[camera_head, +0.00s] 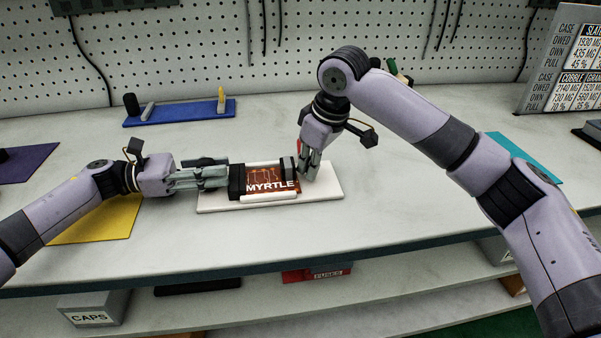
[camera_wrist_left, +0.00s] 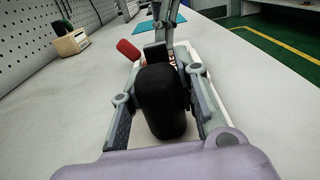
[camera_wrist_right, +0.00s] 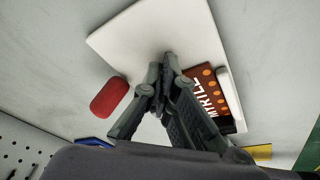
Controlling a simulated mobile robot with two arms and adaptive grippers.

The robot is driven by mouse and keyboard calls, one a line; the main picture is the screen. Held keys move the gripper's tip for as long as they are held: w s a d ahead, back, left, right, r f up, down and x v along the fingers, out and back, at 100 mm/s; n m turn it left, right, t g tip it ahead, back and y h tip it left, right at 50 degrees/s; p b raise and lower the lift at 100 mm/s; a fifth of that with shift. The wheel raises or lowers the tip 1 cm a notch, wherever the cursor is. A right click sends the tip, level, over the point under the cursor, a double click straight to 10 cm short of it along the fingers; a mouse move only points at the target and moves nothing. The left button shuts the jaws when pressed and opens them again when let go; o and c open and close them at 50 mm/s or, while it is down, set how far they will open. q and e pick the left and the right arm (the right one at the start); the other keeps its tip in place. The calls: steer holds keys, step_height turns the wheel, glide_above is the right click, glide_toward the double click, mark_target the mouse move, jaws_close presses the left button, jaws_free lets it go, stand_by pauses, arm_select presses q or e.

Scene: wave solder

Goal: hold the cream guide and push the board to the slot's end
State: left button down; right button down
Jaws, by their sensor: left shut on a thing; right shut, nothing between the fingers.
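The cream guide (camera_head: 325,193) lies flat on the bench. The brown board (camera_head: 262,178) marked MYRTLE lies on it between a black left end piece (camera_head: 237,183) and a dark piece at its right edge; a low cream rail runs along its near side. My left gripper (camera_head: 228,175) is shut on a rounded black grip (camera_wrist_left: 165,100) at the guide's left end. My right gripper (camera_head: 305,176) is shut and empty, pointing down over the guide just right of the board. In the right wrist view its fingertips (camera_wrist_right: 168,62) are beside the board (camera_wrist_right: 210,95); contact is unclear.
A red cylinder (camera_wrist_right: 109,97) lies just behind the guide, mostly hidden in the head view. A blue tray (camera_head: 180,112) stands at the back left. A yellow mat (camera_head: 100,222) lies under my left arm. The bench is clear right of the guide.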

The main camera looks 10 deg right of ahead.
arm_select(q)
steer(key=shift+f, duration=0.15)
arm_select(e)
step_height(320, 180, up, 7)
steer(key=shift+d, duration=0.15)
arm_select(q)
steer(key=shift+a, duration=0.1)
stand_by(0.5)
steer(key=c, duration=1.2)
jaws_free()
steer(key=shift+o, duration=0.2)
steer(key=a, duration=1.1)
steer(key=shift+w, duration=0.1)
steer(key=shift+a, duration=0.55)
